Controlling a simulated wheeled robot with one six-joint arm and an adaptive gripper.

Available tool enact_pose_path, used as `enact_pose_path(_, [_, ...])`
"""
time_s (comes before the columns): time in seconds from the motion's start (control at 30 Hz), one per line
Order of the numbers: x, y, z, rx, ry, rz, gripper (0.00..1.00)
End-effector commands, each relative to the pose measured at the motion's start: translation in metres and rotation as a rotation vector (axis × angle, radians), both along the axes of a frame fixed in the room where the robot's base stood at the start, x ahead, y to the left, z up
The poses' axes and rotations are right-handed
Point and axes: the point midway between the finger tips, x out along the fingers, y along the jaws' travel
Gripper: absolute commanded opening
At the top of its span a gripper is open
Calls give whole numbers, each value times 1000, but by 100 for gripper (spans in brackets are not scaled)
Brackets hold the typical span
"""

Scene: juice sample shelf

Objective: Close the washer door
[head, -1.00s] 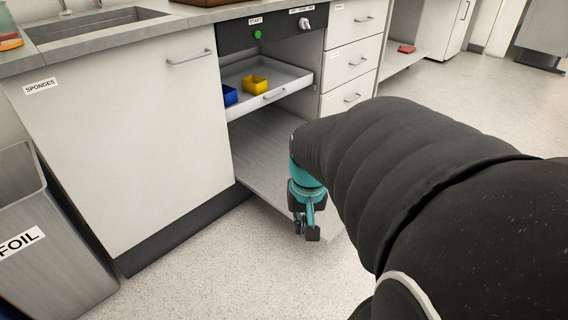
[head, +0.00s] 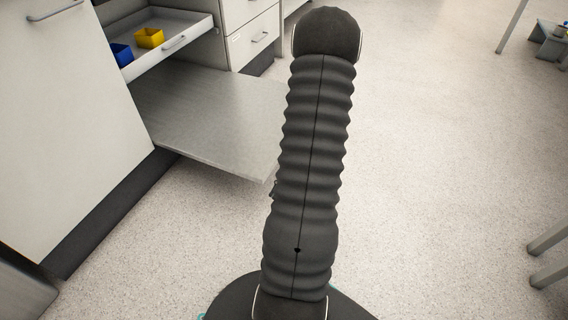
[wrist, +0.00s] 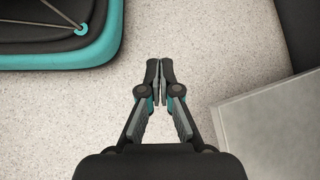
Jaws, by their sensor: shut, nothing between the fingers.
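The washer door (head: 215,115) is a flat grey panel. It is folded down and sticks out level from the cabinet front, low above the floor. Its front right corner passes behind my arm in the head view. A grey panel edge at the right of the wrist view (wrist: 275,125) appears to be the same door. My gripper (wrist: 160,68) is shut and empty, over the floor to the left of that edge and apart from it. In the head view the gripper is almost wholly hidden behind my arm.
Above the door, a pulled-out white rack (head: 170,48) holds a blue bin (head: 121,54) and a yellow bin (head: 149,38). A white cabinet front (head: 70,110) stands to the left, and drawers (head: 252,40) to the right. The floor (head: 440,150) on the right is open.

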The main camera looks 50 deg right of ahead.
Motion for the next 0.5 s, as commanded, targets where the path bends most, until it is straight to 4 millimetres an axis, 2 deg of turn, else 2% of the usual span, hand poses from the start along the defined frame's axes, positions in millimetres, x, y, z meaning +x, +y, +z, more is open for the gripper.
enact_pose_path(0.03, [-3, -7, -20, 51, 8, -61, 0])
enact_pose_path(0.5, [-10, -64, -152, 493, -46, -619, 0])
